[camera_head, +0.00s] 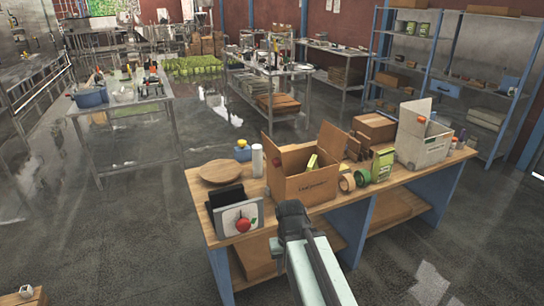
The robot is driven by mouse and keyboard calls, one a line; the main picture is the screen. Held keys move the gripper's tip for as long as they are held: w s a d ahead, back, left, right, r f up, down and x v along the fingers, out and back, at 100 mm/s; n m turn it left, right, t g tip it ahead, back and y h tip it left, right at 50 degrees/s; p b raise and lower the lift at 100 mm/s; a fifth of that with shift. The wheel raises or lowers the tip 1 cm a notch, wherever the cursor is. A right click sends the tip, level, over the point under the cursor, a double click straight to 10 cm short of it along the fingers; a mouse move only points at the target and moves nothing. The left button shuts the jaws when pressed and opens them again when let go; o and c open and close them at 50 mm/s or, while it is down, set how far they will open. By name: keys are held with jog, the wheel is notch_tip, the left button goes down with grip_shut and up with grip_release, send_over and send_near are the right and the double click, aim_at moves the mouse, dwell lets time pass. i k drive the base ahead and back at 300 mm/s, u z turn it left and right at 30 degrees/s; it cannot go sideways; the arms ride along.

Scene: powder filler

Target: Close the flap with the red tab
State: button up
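An open cardboard box (318,189) stands on the wooden workbench, with its flaps raised. A small dark red spot (277,161) shows on its left flap. A pale grey box (425,150) stands at the bench's right end with a flap (412,112) raised; a small red-orange tab (421,119) shows on it. My gripper (292,217) is at the dark end of my pale arm, in front of the cardboard box in the picture. I cannot tell its distance from the box or whether its fingers are open.
The bench (215,222) also holds a round wooden board (219,171), a white panel with a red knob-like thing (242,224), a white cylinder (257,160), tape-like rolls (347,183) and a green-yellow carton (382,166). Open floor (120,240) lies to the left.

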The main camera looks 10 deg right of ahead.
aim_at(274, 154)
jog(key=z, duration=0.15)
jog(key=i, duration=1)
jog(key=u, duration=3.05)
jog(key=i, duration=0.3)
jog(key=u, duration=0.25)
